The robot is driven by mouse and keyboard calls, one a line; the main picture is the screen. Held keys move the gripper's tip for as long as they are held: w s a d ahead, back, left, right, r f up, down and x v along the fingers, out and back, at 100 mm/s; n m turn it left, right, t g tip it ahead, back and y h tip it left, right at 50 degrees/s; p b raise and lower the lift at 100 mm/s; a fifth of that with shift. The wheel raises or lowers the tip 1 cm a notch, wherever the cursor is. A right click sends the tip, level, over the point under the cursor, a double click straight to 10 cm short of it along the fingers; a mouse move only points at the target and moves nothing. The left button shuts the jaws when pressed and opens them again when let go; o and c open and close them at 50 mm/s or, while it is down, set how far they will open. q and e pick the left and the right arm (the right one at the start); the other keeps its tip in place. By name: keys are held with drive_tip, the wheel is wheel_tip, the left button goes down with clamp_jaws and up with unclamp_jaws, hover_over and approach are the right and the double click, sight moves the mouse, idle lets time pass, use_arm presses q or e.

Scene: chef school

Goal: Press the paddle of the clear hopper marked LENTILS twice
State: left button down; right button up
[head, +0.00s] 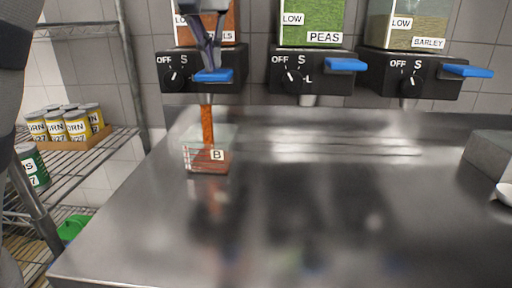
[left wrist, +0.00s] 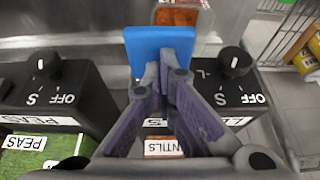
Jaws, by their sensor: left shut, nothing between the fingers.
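The clear hopper (head: 234,22) of orange-red lentils is at the upper left of the head view. Its label is partly hidden by my left gripper (head: 212,69), with only the last letters showing. Its blue paddle (head: 225,76) sticks out from the black dispenser body; it also shows in the left wrist view (left wrist: 160,38). My left gripper is shut and empty, its fingertips at the paddle and seemingly touching it. An orange stream (head: 208,124) falls from the spout into a clear container marked B (head: 192,158), which has lentils in the bottom. My right gripper is out of view.
PEAS (head: 312,22) and BARLEY (head: 420,25) hoppers with blue paddles stand to the right. The steel counter (head: 330,215) is mostly clear. A wire shelf (head: 75,170) with several yellow cans (head: 76,126) is at left. A grey box (head: 490,155) sits at the right edge.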

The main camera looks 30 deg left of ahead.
use_arm(q)
drive_tip(key=shift+f, duration=0.25)
drive_tip(key=shift+r, duration=2.1)
drive_tip(key=shift+f, duration=0.1)
drive_tip(key=shift+f, duration=1.95)
drive_tip(key=shift+r, duration=2.05)
